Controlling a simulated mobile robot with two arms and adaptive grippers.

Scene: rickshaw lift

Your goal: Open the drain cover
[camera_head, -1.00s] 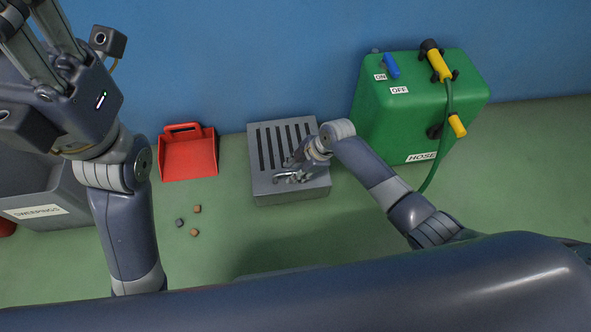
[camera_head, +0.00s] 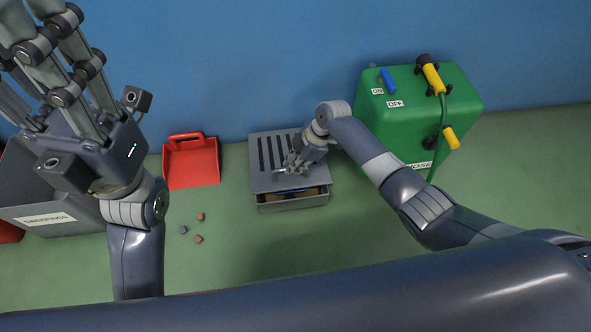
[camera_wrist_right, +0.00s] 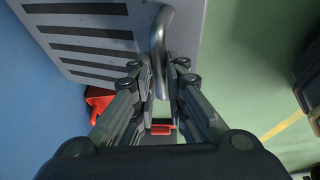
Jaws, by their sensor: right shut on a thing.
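The grey slotted drain cover (camera_head: 262,180) sits on a low grey drain box (camera_head: 293,203) by the blue wall. Its front edge is raised, and a dark gap with brownish and blue bits inside shows under it. My right gripper (camera_head: 289,170) is shut on the cover's metal handle. In the right wrist view the curved handle (camera_wrist_right: 160,35) runs between the fingers (camera_wrist_right: 160,85), with the slotted cover (camera_wrist_right: 90,30) beyond. My left gripper (camera_head: 50,75) is high at the left, away from the drain; its fingertips are out of clear view.
A red dustpan (camera_head: 192,168) lies left of the drain, with several small lumps (camera_head: 198,239) on the green floor. A grey sweepings bin (camera_head: 65,212) stands at far left. A green hose box (camera_head: 400,125) with ON and OFF labels stands at right.

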